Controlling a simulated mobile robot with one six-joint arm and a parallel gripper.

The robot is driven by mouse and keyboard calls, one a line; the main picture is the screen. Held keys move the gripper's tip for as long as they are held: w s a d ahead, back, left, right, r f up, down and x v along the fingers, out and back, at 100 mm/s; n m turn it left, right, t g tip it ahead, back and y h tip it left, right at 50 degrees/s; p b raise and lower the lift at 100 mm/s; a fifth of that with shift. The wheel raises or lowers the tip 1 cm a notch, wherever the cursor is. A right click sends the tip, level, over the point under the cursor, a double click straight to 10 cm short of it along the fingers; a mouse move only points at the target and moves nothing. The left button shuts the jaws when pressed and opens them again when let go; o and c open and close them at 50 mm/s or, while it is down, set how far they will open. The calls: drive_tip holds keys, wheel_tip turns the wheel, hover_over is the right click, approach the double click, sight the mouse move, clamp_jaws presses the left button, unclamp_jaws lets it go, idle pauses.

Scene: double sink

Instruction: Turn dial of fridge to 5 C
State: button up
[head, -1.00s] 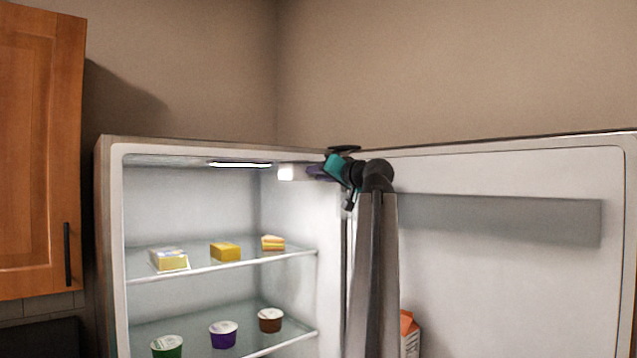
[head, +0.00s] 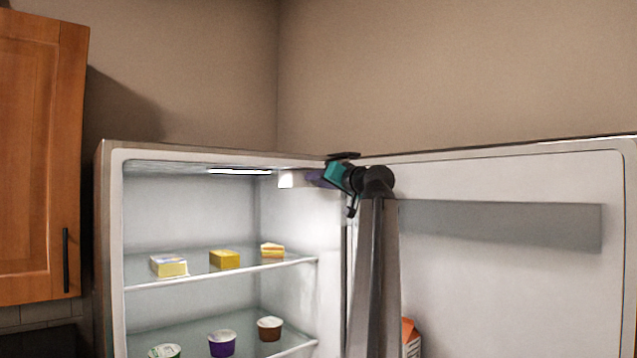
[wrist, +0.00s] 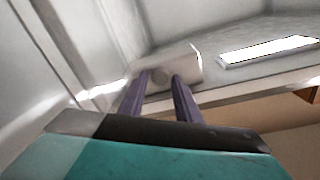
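The fridge (head: 110,250) stands open, with its door (head: 500,290) swung out to the right. A small white control box (head: 288,179) sits under its ceiling at the upper right; it also shows in the wrist view (wrist: 185,62). A round grey dial (wrist: 160,77) is on the box's face, and its marks and setting are too small to read. My gripper (head: 312,178) is at the box. In the wrist view my gripper's two purple fingers (wrist: 160,76) are apart, with the dial showing between their tips. I cannot tell whether they touch it.
A lit lamp (head: 240,171) is on the fridge ceiling near the box. Shelves below hold a yellow block (head: 225,259), a cake slice (head: 272,250) and several cups. A carton (head: 410,338) stands by the door, close to my arm. A wooden cabinet (head: 40,160) is at the left.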

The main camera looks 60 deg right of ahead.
drive_tip(key=b+v, duration=0.4)
drive_tip(key=v, duration=0.9)
drive_tip(key=shift+s, duration=0.25)
drive_tip(key=shift+a, duration=0.15)
